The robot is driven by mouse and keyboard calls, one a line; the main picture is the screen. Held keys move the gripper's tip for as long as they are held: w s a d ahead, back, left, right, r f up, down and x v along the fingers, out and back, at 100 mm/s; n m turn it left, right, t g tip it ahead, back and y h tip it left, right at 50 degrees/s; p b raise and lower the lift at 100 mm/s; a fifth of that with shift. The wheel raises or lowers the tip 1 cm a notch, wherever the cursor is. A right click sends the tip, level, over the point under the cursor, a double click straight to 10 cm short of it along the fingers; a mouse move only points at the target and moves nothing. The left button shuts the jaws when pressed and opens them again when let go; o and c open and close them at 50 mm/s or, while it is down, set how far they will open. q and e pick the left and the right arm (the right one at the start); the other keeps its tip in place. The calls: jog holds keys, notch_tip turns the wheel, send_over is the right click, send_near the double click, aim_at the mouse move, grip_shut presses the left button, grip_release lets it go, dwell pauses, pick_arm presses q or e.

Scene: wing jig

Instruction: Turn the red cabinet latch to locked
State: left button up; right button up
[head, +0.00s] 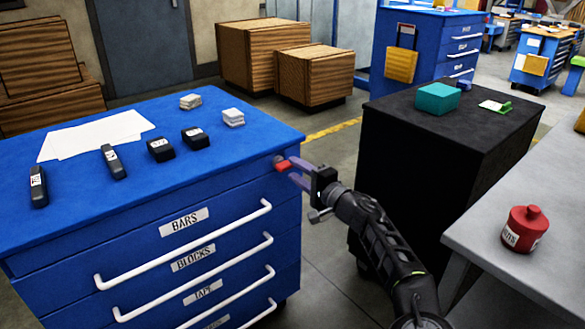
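The red latch (283,167) sits on a grey round mount at the top right corner of the blue cabinet (140,235). Its short red handle points to the right and looks roughly level.
Dark labelled blocks (160,149), paper sheets (95,135) and small stacks (233,118) lie on the cabinet top. A black cabinet (440,150) stands to the right, and a grey table (530,215) bears a red canister (525,229). White drawer handles (185,245) stick out in front.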

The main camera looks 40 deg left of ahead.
pick_arm(q)
jog(key=v, duration=0.5)
jog(key=shift+d, duration=0.2)
jog(key=shift+s, duration=0.1)
